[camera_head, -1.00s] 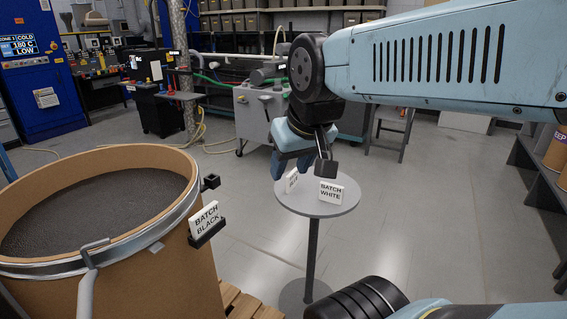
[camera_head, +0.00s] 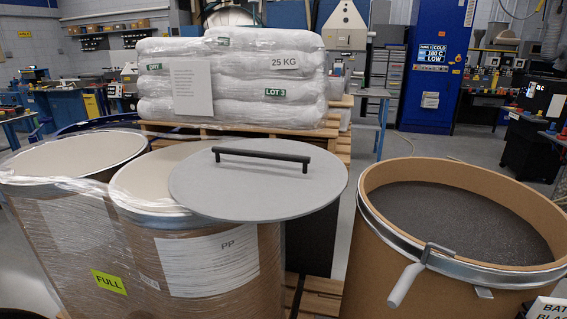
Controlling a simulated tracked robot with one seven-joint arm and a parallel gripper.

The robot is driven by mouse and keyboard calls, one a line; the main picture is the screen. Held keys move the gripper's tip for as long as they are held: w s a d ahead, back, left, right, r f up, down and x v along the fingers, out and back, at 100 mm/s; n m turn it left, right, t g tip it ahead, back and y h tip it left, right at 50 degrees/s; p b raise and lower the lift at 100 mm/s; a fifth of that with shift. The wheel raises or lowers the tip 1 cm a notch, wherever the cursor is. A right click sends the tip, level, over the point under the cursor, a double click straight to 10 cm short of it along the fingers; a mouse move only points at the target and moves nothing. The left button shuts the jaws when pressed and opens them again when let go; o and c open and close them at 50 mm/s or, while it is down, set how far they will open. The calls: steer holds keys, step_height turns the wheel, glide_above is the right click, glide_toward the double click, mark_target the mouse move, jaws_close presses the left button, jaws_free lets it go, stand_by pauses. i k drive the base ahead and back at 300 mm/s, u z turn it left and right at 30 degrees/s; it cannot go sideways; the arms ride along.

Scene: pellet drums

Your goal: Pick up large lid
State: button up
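The large lid (camera_head: 258,187) is a flat grey disc with a black bar handle (camera_head: 262,156) across its top. It lies over the right part of a wrapped drum's (camera_head: 213,262) open top and overhangs that drum's right side. My gripper is not in the current view, so its state and its distance from the lid are hidden.
A brown drum (camera_head: 361,262) with dark pellets and a clamp ring stands to the right. Another wrapped drum (camera_head: 60,235) marked FULL stands on the left. White sacks (camera_head: 231,85) are stacked on a pallet behind. A blue control cabinet (camera_head: 432,65) stands at the back right.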

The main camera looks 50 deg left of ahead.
mark_target(253, 181)
steer(key=z, duration=1.15)
steer(key=i, duration=0.1)
steer(key=u, duration=3.1)
steer(key=k, duration=0.85)
steer(key=u, duration=0.15)
steer(key=i, duration=0.85)
steer(key=z, duration=0.05)
